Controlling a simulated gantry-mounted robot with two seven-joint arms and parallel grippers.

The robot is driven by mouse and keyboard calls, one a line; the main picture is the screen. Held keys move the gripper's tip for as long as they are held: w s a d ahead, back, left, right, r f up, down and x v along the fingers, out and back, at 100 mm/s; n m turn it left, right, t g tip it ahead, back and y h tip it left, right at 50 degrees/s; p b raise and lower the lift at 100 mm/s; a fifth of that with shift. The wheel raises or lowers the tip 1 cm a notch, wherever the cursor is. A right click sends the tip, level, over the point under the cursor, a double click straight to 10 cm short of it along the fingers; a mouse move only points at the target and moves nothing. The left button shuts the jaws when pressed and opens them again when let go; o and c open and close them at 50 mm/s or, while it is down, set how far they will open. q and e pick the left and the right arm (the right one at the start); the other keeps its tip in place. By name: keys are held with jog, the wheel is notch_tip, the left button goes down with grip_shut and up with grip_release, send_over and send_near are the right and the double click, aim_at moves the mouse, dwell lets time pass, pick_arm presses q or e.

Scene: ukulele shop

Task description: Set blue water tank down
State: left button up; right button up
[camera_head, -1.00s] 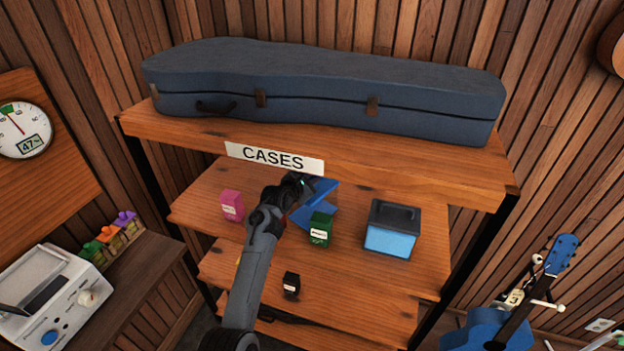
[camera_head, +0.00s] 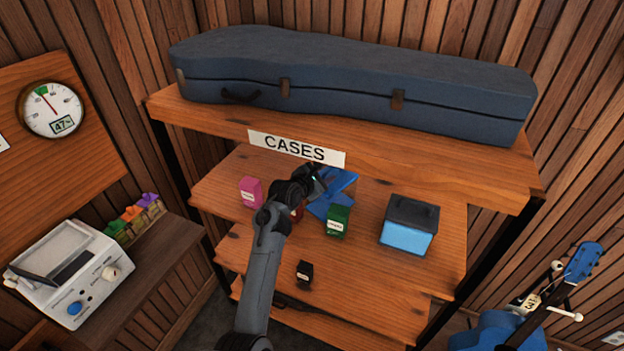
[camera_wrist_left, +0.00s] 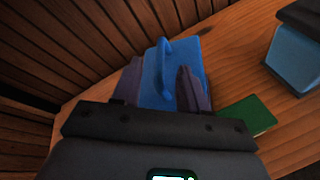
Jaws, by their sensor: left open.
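The blue water tank (camera_head: 343,183) is on the middle shelf under the CASES sign, partly hidden by my left gripper. In the left wrist view the tank (camera_wrist_left: 158,92) shows a raised blue handle and lies between the two fingers. My left gripper (camera_head: 319,178) is open around the tank, one finger on either side. Whether the fingers touch it, I cannot tell. My right gripper is not in view.
A green box (camera_head: 338,221) stands close in front of the tank. A pink box (camera_head: 251,191) is to the left, and a black-topped blue container (camera_head: 408,236) to the right. The upper shelf with a blue instrument case (camera_head: 350,85) overhangs this shelf.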

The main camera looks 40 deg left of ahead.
pick_arm(q)
jog(key=v, duration=0.7)
jog(key=s+d+f+m+g+h, duration=0.1)
jog(key=s+d+f+m+g, duration=0.2)
jog(key=s+d+f+m, duration=0.2)
jog(key=s+d+f+m+g+h, duration=0.1)
jog(key=s+d+f+m+g, duration=0.3)
jog(key=s+d+m, duration=0.7)
jog(key=s+d+f+m+g, duration=0.3)
jog(key=s+d+f+m, duration=0.5)
jog(key=s+m, duration=0.8)
jog(key=s, duration=0.3)
jog(key=shift+m+g+h, duration=0.3)
jog(key=shift+m+h, duration=0.1)
jog(key=shift+f+p, duration=0.1)
jog(key=shift+p, duration=0.2)
